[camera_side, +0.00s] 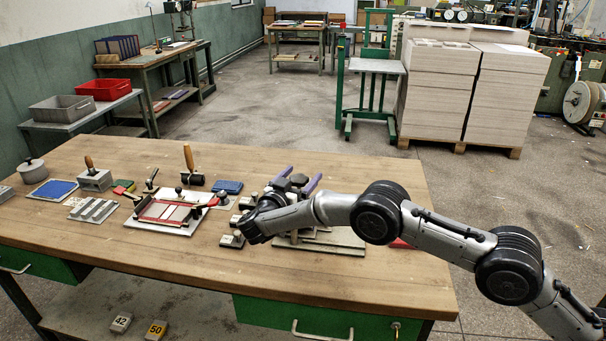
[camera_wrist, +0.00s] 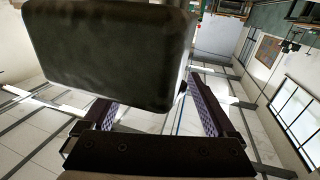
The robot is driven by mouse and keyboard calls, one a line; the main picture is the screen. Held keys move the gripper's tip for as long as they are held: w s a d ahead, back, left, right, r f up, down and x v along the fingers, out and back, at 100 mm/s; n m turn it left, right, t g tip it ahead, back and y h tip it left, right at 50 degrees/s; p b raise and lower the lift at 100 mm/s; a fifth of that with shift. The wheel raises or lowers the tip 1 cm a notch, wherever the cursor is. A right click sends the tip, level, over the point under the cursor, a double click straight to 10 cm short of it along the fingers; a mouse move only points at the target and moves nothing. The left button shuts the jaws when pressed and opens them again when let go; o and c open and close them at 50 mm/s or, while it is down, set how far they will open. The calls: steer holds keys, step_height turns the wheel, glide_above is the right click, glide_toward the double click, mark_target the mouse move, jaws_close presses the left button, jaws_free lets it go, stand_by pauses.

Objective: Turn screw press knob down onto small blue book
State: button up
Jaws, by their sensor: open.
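My gripper (camera_side: 299,178) is over the right half of the workbench, its two purple fingers apart and pointing up and away. A dark knob-like part (camera_side: 299,180) shows between them; I cannot tell whether they touch it. Below are the grey stacked plates of what looks like the press (camera_side: 335,243), largely hidden by my arm. In the wrist view the purple fingers (camera_wrist: 155,100) stand apart, and a large dark rounded block (camera_wrist: 110,50) fills the upper left, very close. A small dark blue book-like item (camera_side: 228,187) lies left of my gripper. No book shows in the press.
A white board with a red frame (camera_side: 165,213), a wooden-handled roller (camera_side: 190,165), a blue pad (camera_side: 55,189) and a lidded pot (camera_side: 33,170) are on the bench's left half. Small grey blocks (camera_side: 232,240) sit beside the press. The front left bench top is clear.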

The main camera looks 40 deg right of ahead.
steer(key=v, duration=1.2)
steer(key=shift+a, duration=0.15)
steer(key=shift+s+r, duration=0.1)
steer(key=shift+s, duration=0.05)
